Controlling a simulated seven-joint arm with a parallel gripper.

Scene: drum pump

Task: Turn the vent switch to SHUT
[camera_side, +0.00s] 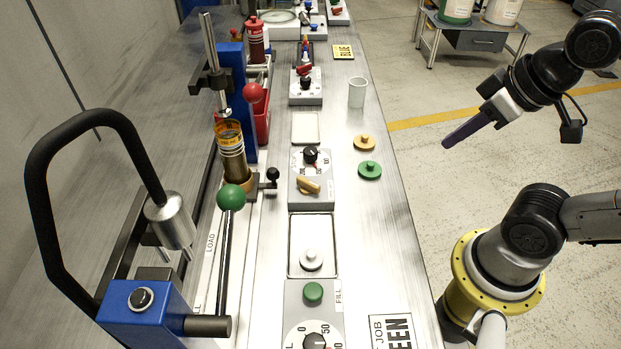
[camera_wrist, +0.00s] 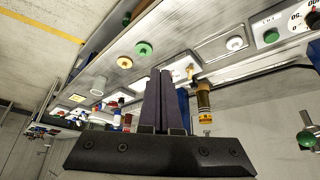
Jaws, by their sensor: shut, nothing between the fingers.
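A grey control panel (camera_side: 297,199) in the middle of the bench carries a black rotary knob (camera_side: 310,156) and a yellow lever switch (camera_side: 308,186). The lever lies at a slant. Farther back, another panel (camera_side: 298,97) has a black knob (camera_side: 306,83) and a red lever (camera_side: 304,70). The lettering is too small to tell which is the vent switch or its setting. My gripper (camera_side: 448,144) is shut and empty, raised to the right of the bench over the floor. In the wrist view its closed fingers (camera_wrist: 165,76) partly cover the bench, left of the yellow lever (camera_wrist: 190,72).
A green-balled lever (camera_side: 231,197) and blue pump frame stand left. Open air lies between my gripper and the bench.

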